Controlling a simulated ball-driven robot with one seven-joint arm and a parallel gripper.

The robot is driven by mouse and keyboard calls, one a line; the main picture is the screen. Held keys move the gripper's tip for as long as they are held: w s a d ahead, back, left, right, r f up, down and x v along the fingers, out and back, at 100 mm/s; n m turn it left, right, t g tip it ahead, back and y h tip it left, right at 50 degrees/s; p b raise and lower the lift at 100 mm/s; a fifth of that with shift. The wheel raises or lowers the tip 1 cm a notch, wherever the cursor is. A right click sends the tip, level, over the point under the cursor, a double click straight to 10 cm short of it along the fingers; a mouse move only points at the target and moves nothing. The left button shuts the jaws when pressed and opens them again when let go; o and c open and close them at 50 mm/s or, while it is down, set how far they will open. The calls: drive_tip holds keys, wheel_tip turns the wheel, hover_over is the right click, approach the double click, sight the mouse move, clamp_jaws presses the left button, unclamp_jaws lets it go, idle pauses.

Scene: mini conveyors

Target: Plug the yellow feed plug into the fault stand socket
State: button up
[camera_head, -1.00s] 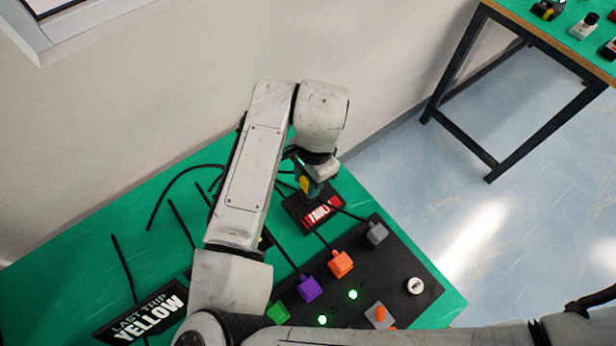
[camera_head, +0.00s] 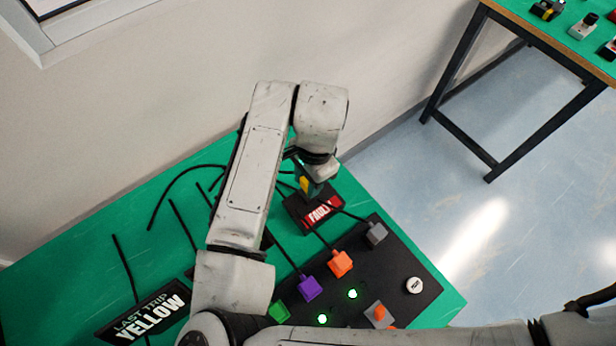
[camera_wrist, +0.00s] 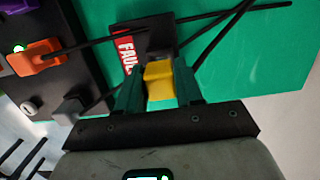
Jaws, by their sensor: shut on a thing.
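The yellow feed plug (camera_wrist: 159,82) is between the green fingers of my gripper (camera_wrist: 158,92) in the wrist view. My gripper is shut on it. In the head view a bit of the yellow plug (camera_head: 304,184) shows at my gripper (camera_head: 311,184), just above the fault stand. The fault stand (camera_head: 300,212) is a dark block with a red FAULT label (camera_head: 319,214); it also shows in the wrist view (camera_wrist: 155,35). The plug is at or over the stand. Its socket is hidden, so I cannot tell whether the plug is seated.
A black panel (camera_head: 405,262) holds purple (camera_head: 310,288), orange (camera_head: 340,263), green (camera_head: 279,312) and grey (camera_head: 377,234) plugs with black cables. A LAST TRIP YELLOW sign (camera_head: 143,315) stands left. Several cables lie on the green table (camera_head: 75,262). The wall is close behind.

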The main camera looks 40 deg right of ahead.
drive_tip(key=shift+f+b, duration=0.95)
drive_tip(key=shift+f, duration=0.4)
drive_tip(key=o, duration=1.1)
drive_tip(key=shift+r, duration=0.1)
drive_tip(key=r, duration=0.3)
drive_tip(key=d+r, duration=0.1)
drive_tip(key=r, duration=0.6)
drive_tip(key=shift+d+r+b, duration=0.2)
drive_tip(key=shift+r+b, duration=0.1)
drive_tip(key=shift+s, duration=0.1)
